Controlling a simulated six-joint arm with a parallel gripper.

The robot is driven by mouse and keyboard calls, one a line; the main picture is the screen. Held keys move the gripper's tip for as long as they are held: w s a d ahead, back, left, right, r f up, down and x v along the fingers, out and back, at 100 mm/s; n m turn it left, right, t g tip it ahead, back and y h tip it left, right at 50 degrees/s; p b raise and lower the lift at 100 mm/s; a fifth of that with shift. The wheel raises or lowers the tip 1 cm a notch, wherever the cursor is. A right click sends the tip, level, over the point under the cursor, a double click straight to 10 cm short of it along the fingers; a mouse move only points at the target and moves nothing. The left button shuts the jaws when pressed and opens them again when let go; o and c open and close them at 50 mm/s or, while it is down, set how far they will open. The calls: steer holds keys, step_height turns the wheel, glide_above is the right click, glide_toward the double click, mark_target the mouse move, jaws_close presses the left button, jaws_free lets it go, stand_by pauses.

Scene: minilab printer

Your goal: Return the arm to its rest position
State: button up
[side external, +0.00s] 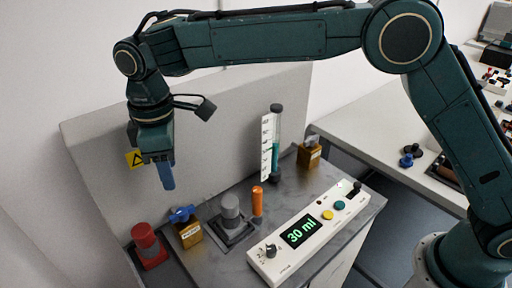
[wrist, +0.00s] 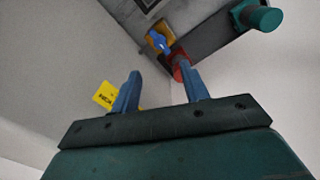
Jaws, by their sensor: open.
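My arm reaches across the top of the side view from its base at the right. My gripper (side external: 166,178) hangs above the left end of the bench, fingers pointing down, apart from everything on it. In the wrist view, the two blue fingers of my gripper (wrist: 163,86) stand apart with nothing between them. The red knob (side external: 146,240) stands below, and it also shows beyond the fingers in the wrist view (wrist: 180,66).
A blue-handled valve (side external: 184,215), a grey knob (side external: 231,210), an orange cylinder (side external: 257,202) and a teal-filled tube (side external: 276,140) stand on the bench. A white control panel (side external: 308,232) reads "30 ml". A grey wall (side external: 220,120) rises behind; a yellow sign (wrist: 104,95) shows near my fingers.

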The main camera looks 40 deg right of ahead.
steer(key=shift+r, duration=0.65)
steer(key=s+d+r+m+t, duration=0.1)
steer(key=s+d+r+m, duration=0.2)
steer(key=d, duration=0.4)
steer(key=s+d+r+m, duration=0.1)
steer(key=s+d+r, duration=0.1)
steer(key=d+r, duration=0.35)
steer(key=s+d+r+m+t, duration=0.1)
steer(key=s+d+r+m, duration=0.15)
steer(key=d, duration=0.55)
steer(key=s+d+f+m+t, duration=0.1)
steer(key=s+d+f+m, duration=0.1)
steer(key=s+d, duration=0.4)
steer(key=s+d+f+m+t, duration=0.2)
steer(key=s+d, duration=0.5)
steer(key=s, duration=0.7)
steer(key=shift+s+d+f+m, duration=0.15)
steer(key=shift+d+f+m, duration=0.15)
steer(key=shift+f+m, duration=0.6)
steer(key=shift+r+m, duration=0.25)
steer(key=shift+r, duration=0.05)
